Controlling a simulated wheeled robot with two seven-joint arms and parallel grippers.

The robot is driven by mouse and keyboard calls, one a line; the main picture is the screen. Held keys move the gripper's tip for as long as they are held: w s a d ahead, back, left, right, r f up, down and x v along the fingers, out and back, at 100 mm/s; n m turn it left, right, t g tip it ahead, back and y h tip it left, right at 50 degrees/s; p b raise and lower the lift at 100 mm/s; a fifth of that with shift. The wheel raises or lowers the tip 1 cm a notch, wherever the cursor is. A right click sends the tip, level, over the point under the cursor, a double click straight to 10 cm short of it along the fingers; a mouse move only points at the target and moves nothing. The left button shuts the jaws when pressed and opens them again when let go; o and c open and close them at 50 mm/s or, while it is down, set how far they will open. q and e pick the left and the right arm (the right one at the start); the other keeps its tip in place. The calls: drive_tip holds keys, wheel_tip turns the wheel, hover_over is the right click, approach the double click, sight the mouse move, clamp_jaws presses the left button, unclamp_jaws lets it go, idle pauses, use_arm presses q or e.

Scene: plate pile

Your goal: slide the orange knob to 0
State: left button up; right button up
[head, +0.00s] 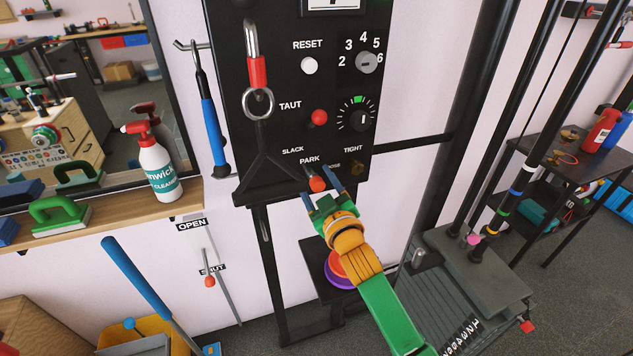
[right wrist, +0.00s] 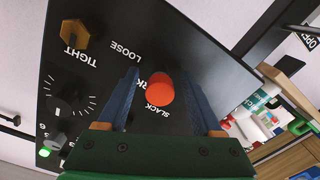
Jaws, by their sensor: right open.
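An orange-red ball knob (head: 318,184) sits low on the black panel (head: 285,125), by the PARK label. It also shows in the right wrist view (right wrist: 160,88), beside the SLACK label. My right gripper (head: 317,187) is open, with its two blue fingers on either side of this knob; I cannot tell whether they touch it. A second orange-red knob (head: 319,117) is higher on the panel, near TAUT. A third orange knob (head: 209,281) is on the wall below the OPEN and SHUT labels. I see no mark 0. My left gripper is not in view.
The panel also carries a white RESET button (head: 309,65), a numbered grey dial (head: 367,62), a black dial (head: 361,118) and a brass knob (right wrist: 74,33) by TIGHT. A red carabiner (head: 257,72) hangs at its left. A spray bottle (head: 157,165) stands on the shelf.

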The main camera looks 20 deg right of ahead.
clamp_jaws()
idle(1.3)
